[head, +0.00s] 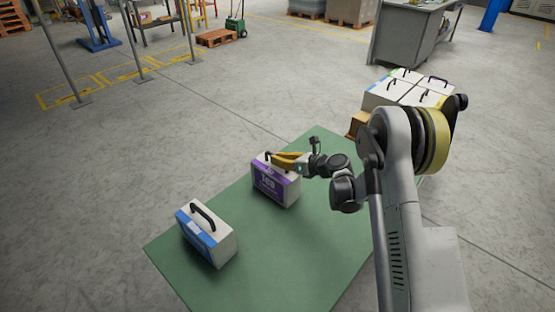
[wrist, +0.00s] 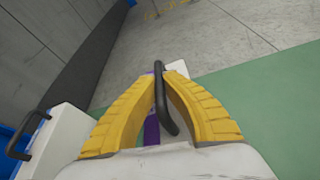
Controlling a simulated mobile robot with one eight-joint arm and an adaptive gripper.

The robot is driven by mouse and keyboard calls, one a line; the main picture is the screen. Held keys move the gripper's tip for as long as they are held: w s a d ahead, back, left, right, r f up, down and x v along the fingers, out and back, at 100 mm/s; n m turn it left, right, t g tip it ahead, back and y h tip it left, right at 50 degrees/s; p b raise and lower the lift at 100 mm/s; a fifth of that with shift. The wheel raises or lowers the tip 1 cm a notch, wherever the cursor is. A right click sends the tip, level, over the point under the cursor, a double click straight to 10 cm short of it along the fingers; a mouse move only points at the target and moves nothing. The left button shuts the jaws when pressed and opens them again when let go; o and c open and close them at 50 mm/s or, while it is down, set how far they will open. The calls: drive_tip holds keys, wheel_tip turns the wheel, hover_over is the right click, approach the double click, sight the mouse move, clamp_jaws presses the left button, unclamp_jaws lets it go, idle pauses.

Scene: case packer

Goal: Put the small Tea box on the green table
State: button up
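The small Tea box (head: 275,188) is white and purple with a black handle on top. It stands upright on the green table (head: 318,235), toward the far left edge, and appears to rest on the surface. My gripper (head: 274,157) is at its top, with yellow fingers on either side of the handle. In the wrist view, the black handle (wrist: 160,95) runs between the fingertips of my gripper (wrist: 161,76), which are closed in on it. Most of the box is hidden behind the fingers in that view.
A white and blue box (head: 207,235) with a black handle stands nearer on the table; it shows at left in the wrist view (wrist: 50,150). More handled boxes (head: 408,88) stand at the back right, behind my arm. The table's near right part is clear.

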drive_tip(key=o, duration=0.4)
drive_tip(key=shift+c, duration=0.2)
